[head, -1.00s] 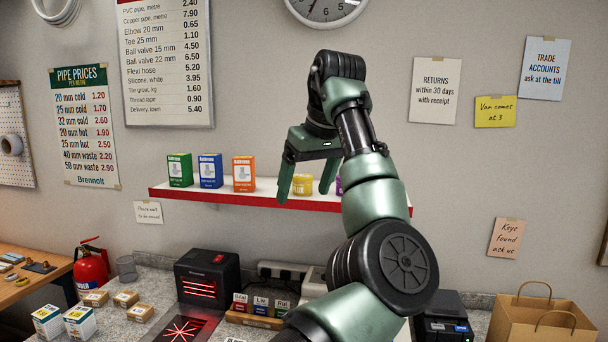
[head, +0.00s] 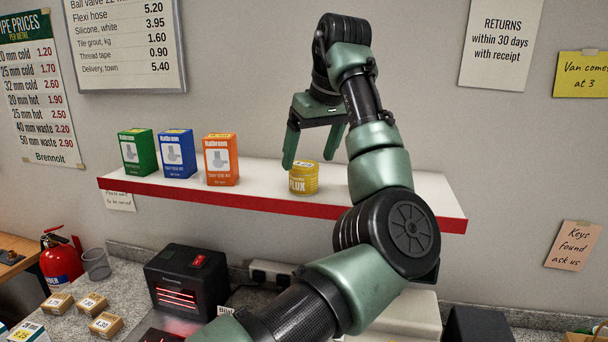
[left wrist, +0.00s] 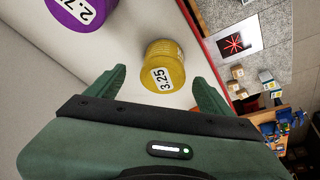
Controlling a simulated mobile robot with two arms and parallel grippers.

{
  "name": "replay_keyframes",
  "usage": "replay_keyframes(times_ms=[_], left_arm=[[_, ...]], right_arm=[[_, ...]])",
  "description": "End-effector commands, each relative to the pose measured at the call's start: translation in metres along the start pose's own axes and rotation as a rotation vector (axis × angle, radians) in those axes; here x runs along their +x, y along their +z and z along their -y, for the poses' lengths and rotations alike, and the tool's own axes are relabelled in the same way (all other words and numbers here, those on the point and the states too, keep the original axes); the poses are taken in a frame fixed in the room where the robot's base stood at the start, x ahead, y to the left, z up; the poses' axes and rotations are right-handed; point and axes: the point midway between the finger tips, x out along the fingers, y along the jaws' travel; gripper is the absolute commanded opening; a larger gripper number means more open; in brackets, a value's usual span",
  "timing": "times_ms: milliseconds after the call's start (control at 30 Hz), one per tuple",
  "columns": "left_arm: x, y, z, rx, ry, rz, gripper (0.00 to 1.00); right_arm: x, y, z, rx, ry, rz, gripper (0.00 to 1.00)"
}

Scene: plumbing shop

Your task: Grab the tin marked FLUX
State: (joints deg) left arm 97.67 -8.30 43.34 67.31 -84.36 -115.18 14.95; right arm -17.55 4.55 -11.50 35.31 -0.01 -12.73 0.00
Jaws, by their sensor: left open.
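The yellow tin marked FLUX (head: 304,178) stands upright on the red-edged shelf (head: 230,196), right of the boxes. In the left wrist view the yellow tin (left wrist: 163,66) has a 3.25 price label on its top and sits just beyond the fingertips, between their lines. My left gripper (head: 308,160) is open and empty, its fingers pointing down above and behind the tin in the head view. It also shows in the left wrist view (left wrist: 158,88), with a finger on each side. I cannot see my right gripper.
Green (head: 138,152), blue (head: 176,154) and orange (head: 221,160) boxes stand on the shelf to the left. A purple tin (left wrist: 82,10) with a price label is near the yellow one in the left wrist view; my arm hides it in the head view. A black device (head: 187,280) stands below.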

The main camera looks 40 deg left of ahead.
Motion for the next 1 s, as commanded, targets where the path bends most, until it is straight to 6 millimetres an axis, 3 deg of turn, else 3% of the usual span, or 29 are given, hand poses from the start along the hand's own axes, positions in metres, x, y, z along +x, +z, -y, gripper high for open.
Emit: replay_keyframes(times_ms=[400,667,933,1000], left_arm=[[0.049,0.004,0.005,0.001,-0.001,0.0,0.82],[0.054,0.004,0.005,0.001,0.001,-0.001,0.82],[0.054,0.004,0.005,0.001,0.0,-0.001,0.1],[0.053,0.004,0.005,0.001,0.001,-0.001,0.1]], right_arm=[[-0.026,-0.008,-0.006,0.0,0.006,-0.01,0.36],[-0.025,-0.011,-0.005,0.001,0.006,-0.015,0.36],[-0.025,-0.012,-0.001,0.002,0.001,-0.016,0.36],[-0.025,-0.012,0.0,0.002,0.0,-0.016,0.36]])
